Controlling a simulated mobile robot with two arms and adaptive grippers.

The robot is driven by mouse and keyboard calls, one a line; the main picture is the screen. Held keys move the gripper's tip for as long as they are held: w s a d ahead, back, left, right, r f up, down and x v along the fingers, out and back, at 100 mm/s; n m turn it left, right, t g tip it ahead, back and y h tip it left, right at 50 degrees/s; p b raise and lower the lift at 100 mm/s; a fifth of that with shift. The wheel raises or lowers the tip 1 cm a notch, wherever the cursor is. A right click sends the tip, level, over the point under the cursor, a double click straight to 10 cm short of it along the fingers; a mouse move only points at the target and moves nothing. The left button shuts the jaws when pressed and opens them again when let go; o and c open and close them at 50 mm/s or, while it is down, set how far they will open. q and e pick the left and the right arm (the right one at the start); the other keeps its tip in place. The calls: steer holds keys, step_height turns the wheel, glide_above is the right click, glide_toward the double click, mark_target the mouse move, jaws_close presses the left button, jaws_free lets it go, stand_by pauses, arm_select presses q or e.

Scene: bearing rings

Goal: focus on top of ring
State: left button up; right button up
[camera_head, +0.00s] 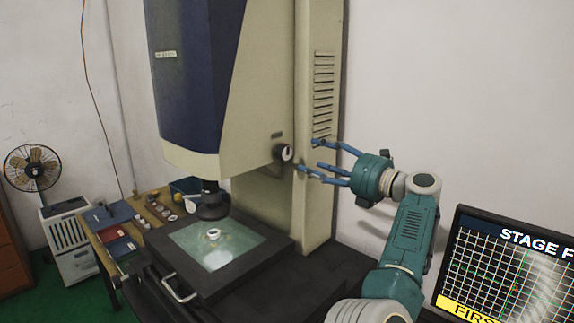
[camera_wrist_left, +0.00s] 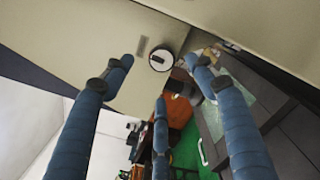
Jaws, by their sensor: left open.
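A small white ring (camera_head: 213,234) lies on the lit glass stage (camera_head: 240,254) of a large measuring machine, below its dark lens (camera_head: 212,205). A round knob (camera_head: 284,153) with a white face and dark rim sits on the machine's beige side. My left gripper (camera_head: 308,157) is open and empty, just right of the knob, with its blue fingers pointing at it. In the left wrist view the knob (camera_wrist_left: 162,61) shows between the spread fingers (camera_wrist_left: 160,76), seemingly apart from them. I cannot make out the ring in that view. My right gripper is not in view.
A monitor (camera_head: 505,268) with a grid and partly cut-off text stands at the lower right. A wooden bench (camera_head: 112,246) with trays and small parts is behind the stage at left. A fan (camera_head: 32,167) stands farther left. The machine's column (camera_head: 318,200) rises beside my gripper.

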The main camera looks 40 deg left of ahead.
mark_target(289, 152)
arm_select(q)
steer(key=a+p, duration=0.4)
steer(key=a, duration=0.5)
steer(key=shift+a, duration=0.4)
steer(key=shift+a+f, duration=0.15)
steer(key=shift+a, duration=0.4)
steer(key=c, duration=1.2)
